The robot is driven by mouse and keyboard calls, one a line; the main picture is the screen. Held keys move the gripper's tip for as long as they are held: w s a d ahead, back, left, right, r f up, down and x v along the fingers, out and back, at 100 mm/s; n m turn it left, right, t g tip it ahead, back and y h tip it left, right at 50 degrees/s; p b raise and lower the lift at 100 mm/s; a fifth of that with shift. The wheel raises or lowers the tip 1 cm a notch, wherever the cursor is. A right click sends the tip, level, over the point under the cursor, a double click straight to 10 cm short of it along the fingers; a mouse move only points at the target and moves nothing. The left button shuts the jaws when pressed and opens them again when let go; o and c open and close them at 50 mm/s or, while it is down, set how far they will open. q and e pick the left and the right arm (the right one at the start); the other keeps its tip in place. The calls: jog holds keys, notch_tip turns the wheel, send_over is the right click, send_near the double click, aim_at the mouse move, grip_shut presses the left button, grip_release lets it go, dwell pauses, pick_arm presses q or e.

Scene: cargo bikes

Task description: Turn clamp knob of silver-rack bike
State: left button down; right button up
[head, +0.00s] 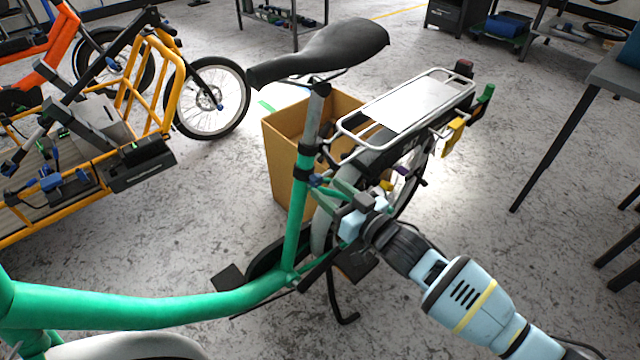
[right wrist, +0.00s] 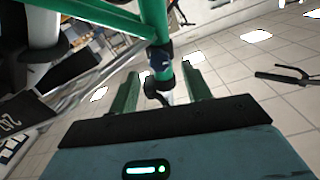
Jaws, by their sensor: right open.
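The silver-rack bike has a green frame (head: 150,305), a black saddle (head: 325,50) and a silver rack (head: 410,105). Its seat post runs into the green seat tube (head: 298,215) through a dark clamp collar (head: 308,150). My right gripper (head: 332,186) is just right of the seat tube, below the collar. In the right wrist view, its two green fingers (right wrist: 162,82) are spread apart. A dark knob-like part (right wrist: 152,88) on the tube shows between them, below the collar (right wrist: 161,60). I cannot tell whether the fingers touch it. My left gripper is not in view.
A cardboard box (head: 288,160) stands behind the seat tube. A yellow cargo bike (head: 150,80) and an orange bike (head: 50,50) stand at the left. A grey table (head: 615,75) is at the right edge. The floor between is mostly clear.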

aim_at(319, 182)
jog(key=x, duration=0.3)
jog(key=shift+w+a+b, duration=0.1)
jog(key=shift+w+b, duration=0.05)
jog(key=shift+b, duration=0.25)
jog(key=shift+w+a, duration=0.2)
jog(key=shift+w, duration=0.05)
jog(key=shift+c, duration=0.2)
jog(key=c, duration=0.9)
jog(key=shift+c, duration=0.2)
